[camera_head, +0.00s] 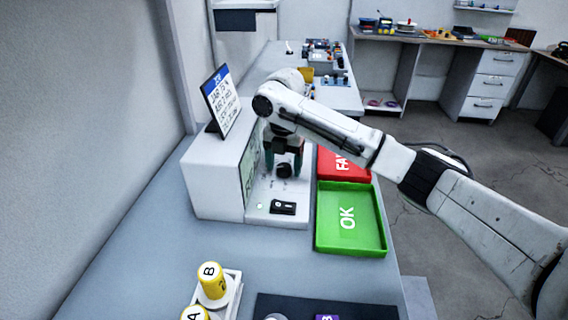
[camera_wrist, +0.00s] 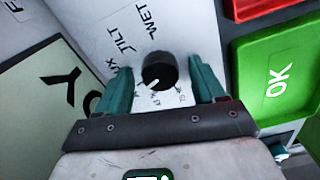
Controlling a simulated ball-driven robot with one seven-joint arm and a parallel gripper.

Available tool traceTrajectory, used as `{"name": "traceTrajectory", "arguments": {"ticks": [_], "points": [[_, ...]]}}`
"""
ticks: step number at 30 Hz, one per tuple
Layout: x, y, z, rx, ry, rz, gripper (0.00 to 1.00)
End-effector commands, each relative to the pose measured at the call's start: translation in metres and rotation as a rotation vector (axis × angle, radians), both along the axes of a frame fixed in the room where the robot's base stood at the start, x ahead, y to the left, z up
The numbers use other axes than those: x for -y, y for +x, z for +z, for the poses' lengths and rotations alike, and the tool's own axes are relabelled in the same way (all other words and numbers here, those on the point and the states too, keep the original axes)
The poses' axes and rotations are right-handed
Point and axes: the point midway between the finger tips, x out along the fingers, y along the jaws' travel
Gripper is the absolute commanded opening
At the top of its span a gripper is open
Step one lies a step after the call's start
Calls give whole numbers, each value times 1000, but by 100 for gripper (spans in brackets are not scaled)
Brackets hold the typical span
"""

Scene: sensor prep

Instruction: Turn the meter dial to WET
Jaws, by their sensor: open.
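The meter is a white box (camera_head: 215,178) with a low front panel. Its black round dial (camera_wrist: 159,71) has a white pointer mark toward the lower left of the wrist view. The WET label (camera_wrist: 145,19) is above the dial, and JILT (camera_wrist: 119,41) is up and left; smaller print below is partly hidden. In the head view the dial (camera_head: 284,171) sits under my gripper (camera_head: 283,163). In the wrist view my gripper's (camera_wrist: 160,66) teal fingers are open, one on each side of the dial, with visible gaps. Contact cannot be seen.
A green OK tray (camera_head: 375,245) and a red tray (camera_head: 334,174) stand close on the right. A sign (camera_head: 221,101) stands on the box. Yellow bottles (camera_head: 211,281) are in front.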

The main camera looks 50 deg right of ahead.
Motion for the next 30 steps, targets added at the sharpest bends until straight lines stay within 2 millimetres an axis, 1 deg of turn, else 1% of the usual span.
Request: {"name": "traceTrajectory", "arguments": {"ticks": [4, 21, 22, 30], "points": [[0, 0, 0, 0, 0, 0, 69], [0, 0, 0, -1, 0, 0, 14], [0, 0, 0, -1, 0, 0, 13], [0, 0, 1, -1, 0, -33, 13]]}}
